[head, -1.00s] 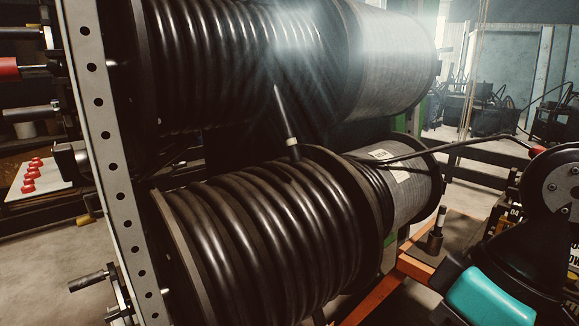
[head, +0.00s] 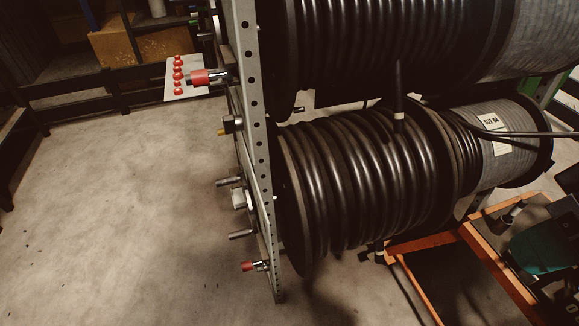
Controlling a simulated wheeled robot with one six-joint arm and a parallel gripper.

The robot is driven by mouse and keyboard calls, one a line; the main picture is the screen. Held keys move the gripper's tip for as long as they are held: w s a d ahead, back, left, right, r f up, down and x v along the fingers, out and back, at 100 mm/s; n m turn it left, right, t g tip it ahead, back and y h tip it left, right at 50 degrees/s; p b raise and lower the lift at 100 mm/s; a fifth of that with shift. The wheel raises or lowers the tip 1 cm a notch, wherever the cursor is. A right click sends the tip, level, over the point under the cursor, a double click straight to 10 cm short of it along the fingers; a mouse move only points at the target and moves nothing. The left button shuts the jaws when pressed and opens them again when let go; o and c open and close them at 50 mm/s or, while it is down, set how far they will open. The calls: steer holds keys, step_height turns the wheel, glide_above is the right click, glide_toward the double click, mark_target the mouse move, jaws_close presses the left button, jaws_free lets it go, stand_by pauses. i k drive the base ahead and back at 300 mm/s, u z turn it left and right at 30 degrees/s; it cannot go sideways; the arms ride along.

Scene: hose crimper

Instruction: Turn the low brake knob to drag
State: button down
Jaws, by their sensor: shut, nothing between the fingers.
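A small red-tipped knob (head: 248,266) sits low on the outer left side of the perforated rack upright (head: 253,120), and it looks like the low brake knob. Its setting and any marking are too small to read. Above it, a metal hub with bar handles (head: 239,200) stands out beside the lower reel. A larger red knob (head: 208,77) sits higher on the same upright. My gripper is not in view; only a dark and teal part of my arm shows at the right edge.
The lower hose reel (head: 350,190) and upper hose reel (head: 390,45) fill the middle and right. An orange frame (head: 480,260) stands at the lower right. The concrete floor (head: 120,220) left of the rack is clear.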

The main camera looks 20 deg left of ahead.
mark_target(259, 268)
steer(key=z, duration=1.1)
steer(key=k, duration=0.95)
steer(key=u, duration=1.8)
steer(key=i, duration=0.5)
